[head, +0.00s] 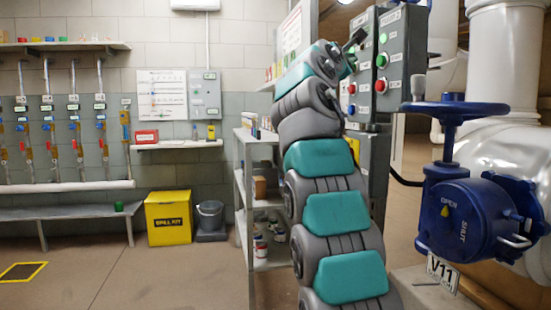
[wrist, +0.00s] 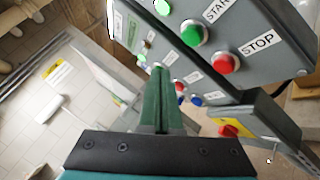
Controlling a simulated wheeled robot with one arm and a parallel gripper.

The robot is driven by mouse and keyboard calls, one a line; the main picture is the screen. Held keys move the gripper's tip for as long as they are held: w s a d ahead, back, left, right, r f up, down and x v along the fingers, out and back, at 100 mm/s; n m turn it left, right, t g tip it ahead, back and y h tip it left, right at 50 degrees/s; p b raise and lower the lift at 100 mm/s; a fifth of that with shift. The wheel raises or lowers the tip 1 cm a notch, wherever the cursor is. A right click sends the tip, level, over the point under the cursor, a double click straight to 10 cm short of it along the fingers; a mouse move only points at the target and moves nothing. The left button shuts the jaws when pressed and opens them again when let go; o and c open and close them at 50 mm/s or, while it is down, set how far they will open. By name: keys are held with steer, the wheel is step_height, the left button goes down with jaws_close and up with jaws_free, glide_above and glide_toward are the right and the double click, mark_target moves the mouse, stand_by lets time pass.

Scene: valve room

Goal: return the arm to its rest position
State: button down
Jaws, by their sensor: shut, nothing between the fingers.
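My arm, grey and teal, rises in front of the control panel in the head view. The grey control panel (wrist: 275,25) is beyond and to the right of the fingertips. Its green START button (wrist: 193,34) and red STOP button (wrist: 226,62) lie up and right of them. I cannot tell the exact gap to the panel.
A blue handwheel valve (head: 468,205) tagged V11 stands at the right by white pipes. A grey shelf unit (head: 243,190) stands left of my arm. The floor at left front is clear.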

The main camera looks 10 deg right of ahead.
step_height(320, 180, down, 15)
steer(key=a+m+g+y+p, duration=0.1)
steer(key=a+m+g+y, duration=0.15)
steer(key=y, duration=0.25)
steer(key=s+a+f+m+g+y+p, duration=0.1)
steer(key=s+a+f+m+g+y, duration=0.1)
steer(key=s+f, duration=0.55)
steer(key=s+a+f+m+g+y, duration=0.1)
steer(key=s+f+m+g+y, duration=0.2)
steer(key=f, duration=0.8)
steer(key=s+a+f+m+g+y, duration=0.1)
steer(key=s+a+f+m+g, duration=0.1)
steer(key=s+f, duration=0.7)
steer(key=s+a+f+m+g+y+p, duration=0.1)
steer(key=s+a+f, duration=0.5)
steer(key=s, duration=1.1)
steer(key=s+a+f+m+g+y, duration=0.2)
steer(key=s+a+f+m+g, duration=0.3)
steer(key=s+f, duration=0.7)
steer(key=shift+s+g, duration=0.55)
steer(key=shift+s, duration=0.55)
